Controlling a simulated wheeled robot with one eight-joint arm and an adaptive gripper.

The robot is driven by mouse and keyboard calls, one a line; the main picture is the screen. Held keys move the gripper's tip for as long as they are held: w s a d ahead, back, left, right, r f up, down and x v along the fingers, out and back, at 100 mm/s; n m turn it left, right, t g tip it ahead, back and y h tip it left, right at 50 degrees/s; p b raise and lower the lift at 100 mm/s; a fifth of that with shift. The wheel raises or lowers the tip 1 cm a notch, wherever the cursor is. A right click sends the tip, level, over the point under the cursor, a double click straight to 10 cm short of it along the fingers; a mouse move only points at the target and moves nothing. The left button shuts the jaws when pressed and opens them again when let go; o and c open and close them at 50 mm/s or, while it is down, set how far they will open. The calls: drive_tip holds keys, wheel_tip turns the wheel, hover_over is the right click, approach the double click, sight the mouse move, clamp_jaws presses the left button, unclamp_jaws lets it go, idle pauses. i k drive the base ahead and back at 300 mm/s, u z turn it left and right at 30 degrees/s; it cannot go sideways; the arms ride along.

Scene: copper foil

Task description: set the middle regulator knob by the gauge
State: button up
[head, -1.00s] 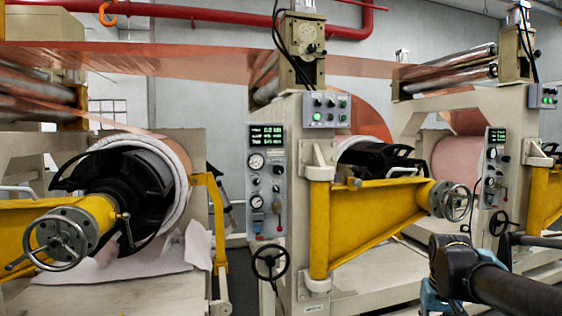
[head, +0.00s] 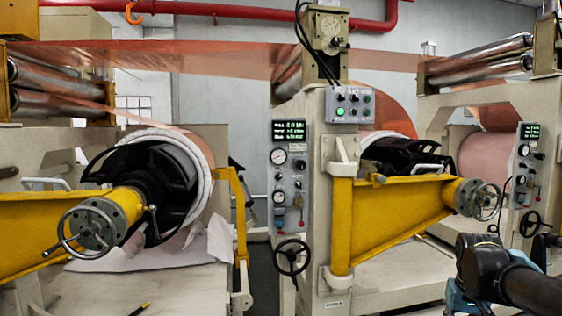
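A grey control panel (head: 291,140) stands on the cream machine column in the middle of the head view. It carries a green-lit display (head: 289,130), an upper round gauge (head: 278,156) and a lower round gauge (head: 279,197) with white faces. Small dark knobs sit beside and below the gauges, one of them right of the upper gauge (head: 299,165). The knobs are too small to tell which is the middle regulator or how it is set. The gauge needles are too small to read. My gripper is not in view; only part of my arm shows at the lower right.
A black handwheel (head: 291,257) sits below the panel. A yellow swing arm (head: 395,218) juts out right of the column, and another with a handwheel (head: 92,228) stands at left. A second panel (head: 525,165) is at far right. A narrow dark floor gap lies left of the column.

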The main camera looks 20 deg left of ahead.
sight(301, 165)
drive_tip(key=z, duration=1.2)
drive_tip(key=k, duration=1.75)
drive_tip(key=u, duration=1.15)
drive_tip(key=i, duration=1)
drive_tip(key=z, duration=0.05)
